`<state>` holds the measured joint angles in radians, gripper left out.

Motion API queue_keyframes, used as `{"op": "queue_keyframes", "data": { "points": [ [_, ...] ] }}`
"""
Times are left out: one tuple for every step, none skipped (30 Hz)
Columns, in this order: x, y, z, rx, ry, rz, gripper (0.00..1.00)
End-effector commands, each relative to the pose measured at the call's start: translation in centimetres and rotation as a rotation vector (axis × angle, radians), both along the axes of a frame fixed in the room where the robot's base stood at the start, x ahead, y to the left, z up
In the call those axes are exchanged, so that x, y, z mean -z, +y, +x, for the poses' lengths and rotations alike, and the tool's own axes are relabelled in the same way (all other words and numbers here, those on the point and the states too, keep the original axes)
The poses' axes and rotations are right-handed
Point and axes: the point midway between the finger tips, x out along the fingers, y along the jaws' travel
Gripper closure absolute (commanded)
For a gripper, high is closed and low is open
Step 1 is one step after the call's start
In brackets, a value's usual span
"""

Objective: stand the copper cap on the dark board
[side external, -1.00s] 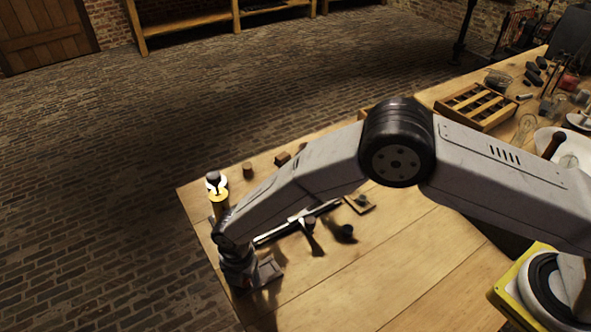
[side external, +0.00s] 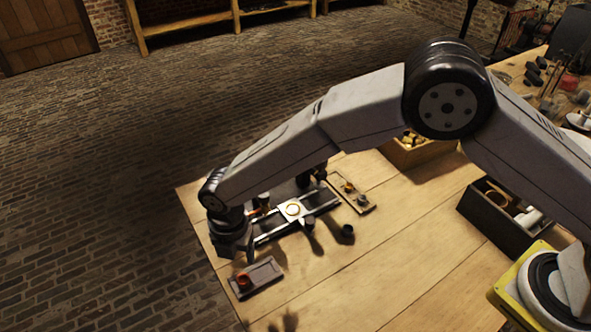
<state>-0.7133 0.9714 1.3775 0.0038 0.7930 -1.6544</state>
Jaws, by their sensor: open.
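The small copper cap (side external: 244,281) sits on the left end of the small dark board (side external: 266,273), which lies near the left front edge of the table. The cap looks upright, but it is small in the picture. My gripper (side external: 243,258) is above and slightly left of the cap, apart from it as far as I can see. Its jaws are open, pointing down, with nothing visible between them.
A rail frame with a white plate (side external: 294,210) stands behind the board. A dark box (side external: 490,221) is further right. The table middle is clear.

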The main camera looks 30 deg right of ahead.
Motion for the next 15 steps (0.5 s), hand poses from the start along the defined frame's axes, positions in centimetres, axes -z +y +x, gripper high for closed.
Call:
{"op": "queue_keyframes", "data": {
  "points": [
    [-0.7, 0.0, 0.0, 0.000, -0.001, 0.001, 0.30],
    [-1.0, 0.0, 0.0, 0.000, -0.001, 0.001, 0.30],
    [-1.3, 0.0, 0.0, 0.000, -0.001, 0.001, 0.30],
    [-1.5, 0.0, 0.0, 0.000, -0.001, 0.001, 0.30],
    [-1.6, 0.0, 0.0, 0.000, -0.001, 0.001, 0.30],
    [-1.8, 0.0, 0.0, 0.000, -0.001, 0.001, 0.30],
    [-1.9, 0.0, 0.0, 0.000, 0.000, 0.000, 0.30],
    [-2.0, 0.0, 0.0, 0.000, 0.000, 0.000, 0.30],
    [-2.1, 0.0, 0.0, 0.000, 0.000, 0.000, 0.30],
    [-2.1, 0.0, 0.0, 0.000, 0.000, 0.000, 0.30],
    [-2.1, 0.0, 0.0, 0.000, 0.000, 0.000, 0.30],
    [-2.1, 0.0, 0.0, 0.000, 0.000, 0.000, 0.30],
    [-2.1, 0.0, 0.0, 0.000, 0.000, 0.000, 0.30],
    [-2.1, 0.0, 0.0, 0.000, 0.000, 0.000, 0.30],
    [-2.1, 0.0, 0.0, 0.000, 0.000, 0.000, 0.30]
  ]
}}
